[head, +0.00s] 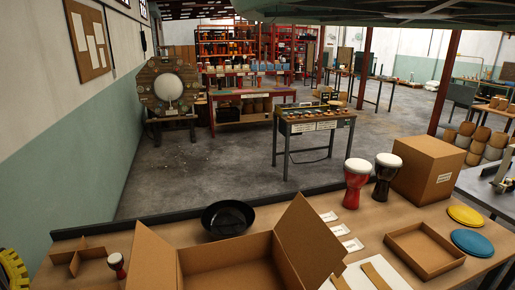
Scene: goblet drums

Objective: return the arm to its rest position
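My gripper does not show in the head view, and I cannot see my arm clearly. A wooden workbench (190,257) lies in front of me. On it stand a red goblet drum (356,183) and a black goblet drum (385,177), both upright with pale heads, side by side at the right. A small red goblet drum (116,265) stands at the front left. An open cardboard box (230,255) with raised flaps is at the front middle.
A black bowl (228,218) sits behind the open box. A closed carton (428,168), a shallow tray (424,250), a yellow disc (465,216) and a blue disc (472,243) occupy the right. A cardboard divider (80,256) lies left. Concrete floor (200,170) is open beyond the bench.

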